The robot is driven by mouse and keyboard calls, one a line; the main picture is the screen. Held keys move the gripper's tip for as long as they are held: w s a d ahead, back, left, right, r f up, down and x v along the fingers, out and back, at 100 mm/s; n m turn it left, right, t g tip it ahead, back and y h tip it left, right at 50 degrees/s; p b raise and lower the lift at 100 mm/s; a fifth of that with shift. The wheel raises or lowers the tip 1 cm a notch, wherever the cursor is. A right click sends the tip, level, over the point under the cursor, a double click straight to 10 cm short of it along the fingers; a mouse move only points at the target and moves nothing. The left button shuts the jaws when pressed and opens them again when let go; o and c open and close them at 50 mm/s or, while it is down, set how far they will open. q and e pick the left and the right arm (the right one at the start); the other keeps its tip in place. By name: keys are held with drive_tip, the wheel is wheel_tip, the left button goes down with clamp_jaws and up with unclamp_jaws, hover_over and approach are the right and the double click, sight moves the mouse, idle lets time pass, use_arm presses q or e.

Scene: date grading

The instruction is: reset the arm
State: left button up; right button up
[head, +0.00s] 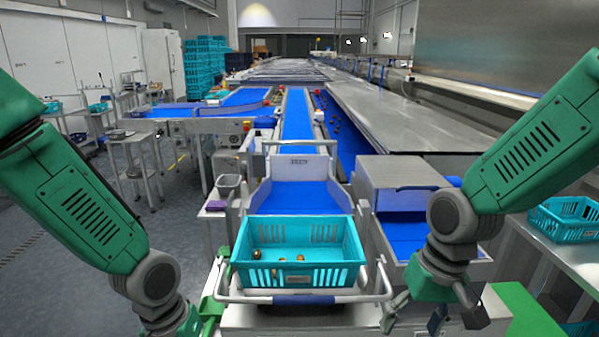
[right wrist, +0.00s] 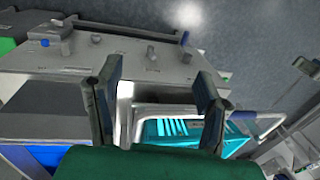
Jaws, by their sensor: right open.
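My right arm comes in from the right, bent downward. Its gripper (head: 432,318) hangs low to the right of the teal crate (head: 290,275). In the right wrist view the right gripper's fingers (right wrist: 155,100) are wide apart with nothing held between them. My left arm comes in from the left. Its gripper (head: 192,322) is at the bottom edge, left of the crate, and its fingertips are not clearly shown. The teal crate sits in a metal frame (head: 300,298) with a few brown dates in it. Part of the crate shows in the right wrist view (right wrist: 165,130).
A blue chute (head: 300,197) and conveyor belt (head: 297,115) lead away behind the crate. A grey metal box (head: 400,172) stands right of the chute. Another teal crate (head: 568,220) is on a side table at the right. Open floor (head: 90,270) lies at the left.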

use_arm(q)
drive_tip(key=s+a+f+b, duration=0.1)
drive_tip(key=s+f+b, duration=0.2)
drive_tip(key=s+f, duration=0.35)
drive_tip(key=s+a+f+b, duration=0.15)
drive_tip(key=s+f, duration=0.25)
drive_tip(key=f, duration=0.6)
use_arm(e)
drive_tip(key=s+d+f, duration=0.2)
drive_tip(key=s+f, duration=0.3)
drive_tip(key=f, duration=0.6)
drive_tip(key=s+d+f, duration=0.3)
drive_tip(key=s+f, duration=0.2)
drive_tip(key=f, duration=0.7)
use_arm(q)
drive_tip(key=s+a+f+t+y+b, duration=0.1)
drive_tip(key=s+a+f+b, duration=0.3)
drive_tip(key=s+a+f, duration=0.4)
drive_tip(key=shift+s+f+m+y+b, duration=0.4)
drive_tip(key=shift+s+f+y, duration=0.15)
drive_tip(key=shift+s, duration=0.25)
use_arm(e)
drive_tip(key=s+d+f+h, duration=0.2)
drive_tip(key=s+d+f, duration=0.3)
drive_tip(key=s+f, duration=0.5)
drive_tip(key=s, duration=0.3)
drive_tip(key=shift+f+t, duration=0.2)
drive_tip(key=shift+t, duration=0.1)
